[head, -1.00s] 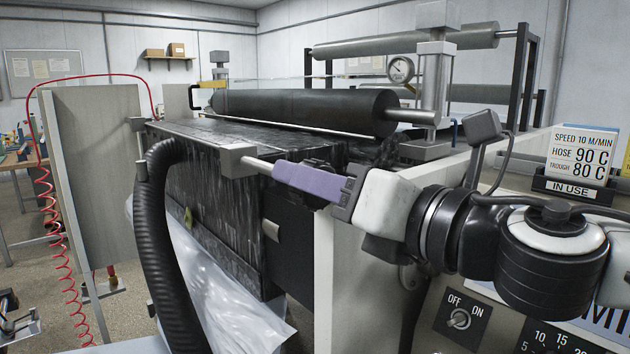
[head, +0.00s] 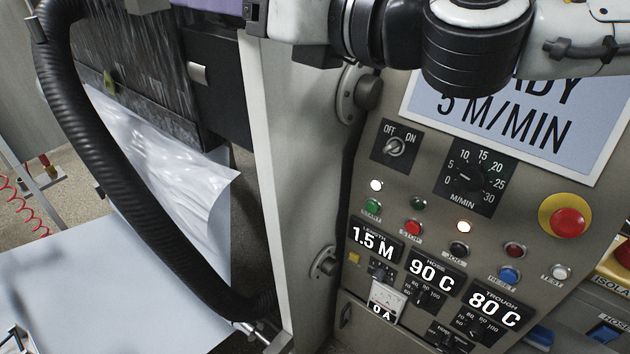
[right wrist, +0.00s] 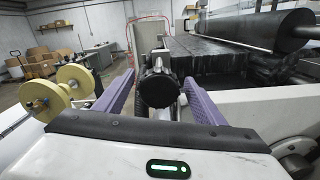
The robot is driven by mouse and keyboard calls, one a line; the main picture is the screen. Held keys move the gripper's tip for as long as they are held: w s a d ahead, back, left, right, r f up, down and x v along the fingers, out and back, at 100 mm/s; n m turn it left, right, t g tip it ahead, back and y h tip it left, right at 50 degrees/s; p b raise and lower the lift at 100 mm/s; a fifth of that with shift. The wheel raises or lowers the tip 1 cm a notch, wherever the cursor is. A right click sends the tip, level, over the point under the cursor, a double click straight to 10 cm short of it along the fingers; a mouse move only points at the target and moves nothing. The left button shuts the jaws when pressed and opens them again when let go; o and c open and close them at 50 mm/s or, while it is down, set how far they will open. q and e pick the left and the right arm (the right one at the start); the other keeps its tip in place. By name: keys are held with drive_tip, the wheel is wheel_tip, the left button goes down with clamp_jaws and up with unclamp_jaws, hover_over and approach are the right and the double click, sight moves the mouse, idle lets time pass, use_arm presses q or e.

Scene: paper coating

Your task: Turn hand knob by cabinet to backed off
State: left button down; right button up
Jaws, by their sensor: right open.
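A black round hand knob (right wrist: 158,90) on a metal rod shows in the right wrist view. It sits between the two purple fingers of my right gripper (right wrist: 158,82), which are apart on either side of it. Gaps show beside the knob, and I cannot see either finger pressing on it. In the head view only a purple piece of the right gripper (head: 208,6) shows at the top edge, and the knob is out of frame. My left gripper is not in view.
The control panel (head: 400,235) of the machine's cabinet is below my right arm, with switches, lamps and a red stop button (head: 566,222). A thick black hose (head: 125,185) hangs at the left. A black roller (right wrist: 255,38) lies beyond the gripper at the right.

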drive_tip(key=n+b, duration=0.1)
drive_tip(key=n, duration=0.3)
drive_tip(key=shift+s+f+n, duration=0.1)
drive_tip(key=shift+n, duration=0.3)
drive_tip(key=v, duration=1)
drive_tip(key=s+a+f+m+g+y, duration=0.2)
drive_tip(key=s+a+f+m, duration=0.1)
drive_tip(key=a+f+m, duration=0.8)
drive_tip(key=w+d+f+m+t+h, duration=0.1)
drive_tip(key=w+d+f+m+h, duration=0.1)
drive_tip(key=d+f+m, duration=0.2)
drive_tip(key=w+d+f+m+t+h, duration=0.1)
drive_tip(key=w+d+f+m+h, duration=0.2)
drive_tip(key=f+m, duration=0.7)
drive_tip(key=w+d+f+m+t+h, duration=0.1)
drive_tip(key=w+d+f+m+h, duration=0.1)
drive_tip(key=d+f+m, duration=0.3)
drive_tip(key=shift+w+f+m+t+h, duration=0.2)
drive_tip(key=shift+f+m+t+h, duration=0.25)
drive_tip(key=shift+f+m, duration=1.75)
drive_tip(key=shift+r+m, duration=0.6)
drive_tip(key=shift+r, duration=0.05)
drive_tip(key=shift+c, duration=0.2)
